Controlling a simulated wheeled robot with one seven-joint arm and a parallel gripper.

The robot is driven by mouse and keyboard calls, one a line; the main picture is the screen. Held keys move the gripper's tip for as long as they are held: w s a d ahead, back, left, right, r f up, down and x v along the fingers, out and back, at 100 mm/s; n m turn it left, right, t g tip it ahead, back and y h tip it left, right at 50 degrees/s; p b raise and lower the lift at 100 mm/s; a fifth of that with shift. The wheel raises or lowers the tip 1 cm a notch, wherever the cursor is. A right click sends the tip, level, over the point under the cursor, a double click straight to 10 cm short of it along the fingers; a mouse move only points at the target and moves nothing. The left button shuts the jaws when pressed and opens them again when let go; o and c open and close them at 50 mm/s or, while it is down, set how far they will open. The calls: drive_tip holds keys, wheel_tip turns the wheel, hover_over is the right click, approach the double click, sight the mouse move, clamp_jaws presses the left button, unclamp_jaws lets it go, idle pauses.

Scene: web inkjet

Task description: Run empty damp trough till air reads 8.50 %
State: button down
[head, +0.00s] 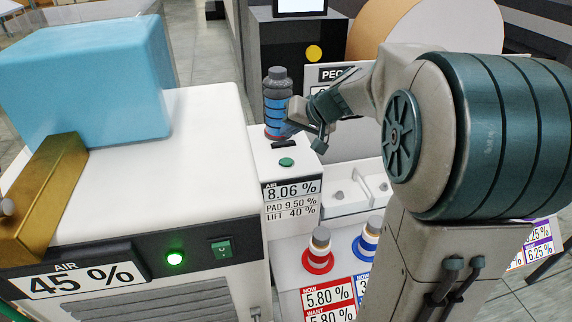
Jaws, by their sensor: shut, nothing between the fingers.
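A white box (291,177) carries a label (291,199) reading AIR 8.06 %, PAD 9.50 % and LIFT 40 %. Its top has a green button (286,162) and a dark slot (283,144). A dark grey bottle with a blue band (277,100) stands upright at the back of it. My gripper (303,130) is shut and empty, just right of the bottle and above the box; I cannot tell whether it touches the bottle. A white trough-like tray (344,202) lies right of the box, partly hidden by my arm. I cannot tell if it is the damp trough.
A large white cabinet (208,137) at left reads AIR 45 %, with a lit green lamp (175,259) and a green switch (221,248). A blue block (85,85) and a brass-coloured bar (45,190) rest on it. Red-collared (318,262) and blue-collared (368,243) bottles stand below.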

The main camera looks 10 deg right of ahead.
drive_tip(key=b, duration=0.3)
hover_over(290, 163)
wheel_tip(290, 163, down, 5)
drive_tip(key=shift+r, duration=0.2)
drive_tip(key=shift+f+b, duration=0.8)
drive_tip(key=shift+f, duration=0.1)
idle(1.0)
drive_tip(key=shift+f+b, duration=0.35)
drive_tip(key=shift+b, duration=0.4)
drive_tip(key=shift+f+b, duration=0.4)
drive_tip(key=shift+b, duration=0.2)
drive_tip(key=shift+r, duration=0.15)
idle(0.5)
drive_tip(key=shift+r+p, duration=0.4)
drive_tip(key=shift+r, duration=0.35)
